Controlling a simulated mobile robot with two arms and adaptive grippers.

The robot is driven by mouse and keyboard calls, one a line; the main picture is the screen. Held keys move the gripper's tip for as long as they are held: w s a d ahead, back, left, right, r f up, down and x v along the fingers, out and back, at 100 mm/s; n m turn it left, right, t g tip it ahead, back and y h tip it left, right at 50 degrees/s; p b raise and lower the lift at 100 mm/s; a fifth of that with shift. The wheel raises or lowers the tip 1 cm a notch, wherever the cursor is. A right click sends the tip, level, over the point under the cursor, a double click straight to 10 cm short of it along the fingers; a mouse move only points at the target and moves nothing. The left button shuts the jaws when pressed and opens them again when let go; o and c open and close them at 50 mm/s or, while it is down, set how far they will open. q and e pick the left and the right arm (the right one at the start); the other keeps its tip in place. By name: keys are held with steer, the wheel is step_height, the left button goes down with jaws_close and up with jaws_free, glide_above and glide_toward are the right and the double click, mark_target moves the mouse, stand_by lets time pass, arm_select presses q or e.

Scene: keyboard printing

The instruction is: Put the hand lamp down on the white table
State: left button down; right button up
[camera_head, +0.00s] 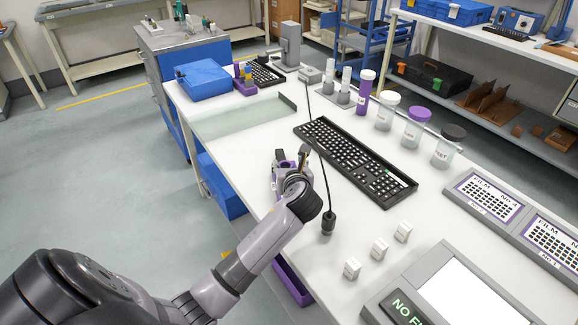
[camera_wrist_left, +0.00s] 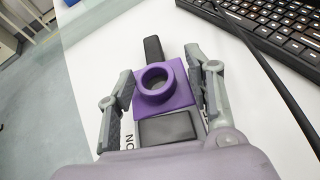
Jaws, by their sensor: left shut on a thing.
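My left gripper (camera_head: 291,164) is over the white table (camera_head: 240,168), near its left edge. In the left wrist view, its two fingers (camera_wrist_left: 161,78) are closed on both sides of a purple body with a round ring opening, a black panel and a black stem. I take this to be the hand lamp (camera_wrist_left: 178,95). In the head view the lamp is mostly hidden by the gripper and wrist. I cannot tell whether it touches the table. My right gripper is not in view.
A black keyboard (camera_head: 355,160) lies right of the gripper. A black cable ends in a black plug-like piece (camera_head: 328,223) nearby. Small white blocks (camera_head: 379,249) stand in front. Lidded jars (camera_head: 416,128) line the far side. A translucent sheet (camera_head: 235,130) lies farther back.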

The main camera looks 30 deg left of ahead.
arm_select(q)
steer(key=c, duration=0.8)
jaws_free()
steer(key=shift+o, duration=0.2)
steer(key=shift+r, duration=0.1)
steer(key=v, duration=1.2)
steer(key=shift+p, duration=0.4)
